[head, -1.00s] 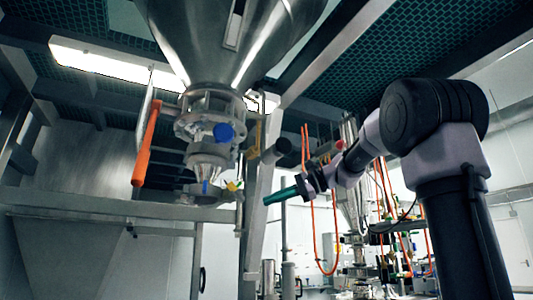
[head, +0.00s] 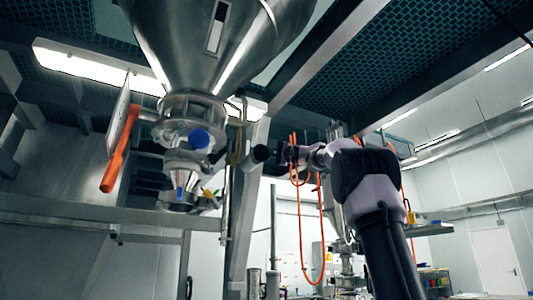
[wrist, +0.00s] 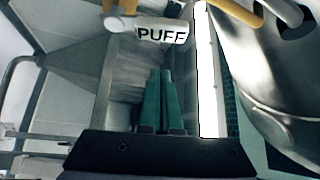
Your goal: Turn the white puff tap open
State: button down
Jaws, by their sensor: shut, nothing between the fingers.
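The puff tap (wrist: 162,34) is a white cylindrical handle marked PUFF, at the upper middle of the wrist view, next to a yellow pipe (wrist: 238,10). My gripper (wrist: 160,72) shows two green fingers, shut together and empty. Their tips lie just below the handle in the wrist view; a gap shows and contact cannot be confirmed. In the head view the green fingers are hidden, with the wrist just right of the handle.
A large steel hopper (head: 215,50) hangs above, with a blue round cap (head: 199,139) and a long orange handle (head: 120,160) to the left. A steel upright (head: 243,215) stands below the tap. Orange hoses (head: 300,225) hang behind my arm.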

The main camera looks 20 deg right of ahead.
jog(key=shift+s+a+f, duration=0.2)
jog(key=shift+s+a, duration=0.25)
jog(key=shift+s, duration=0.2)
jog(key=shift+s+a+f, duration=0.15)
jog(key=shift+s+a, duration=0.3)
jog(key=shift+s, duration=0.15)
jog(key=shift+s+n+y, duration=0.3)
jog(key=shift+n+y, duration=0.1)
jog(key=shift+n, duration=0.2)
jog(key=s+f+n+g+y, duration=0.1)
jog(key=n+g+y, duration=0.1)
jog(key=n, duration=0.3)
jog(key=s+f+n+g+y, duration=0.1)
jog(key=n+g+y, duration=0.1)
jog(key=n+g, duration=0.2)
jog(key=s+d+f+n+g+y, duration=0.1)
jog(key=f+n+g+y, duration=0.1)
jog(key=n, duration=0.5)
jog(key=shift+s+f+g, duration=0.1)
jog(key=shift+s+g, duration=0.3)
jog(key=shift+g, duration=0.2)
jog(key=shift+f, duration=0.2)
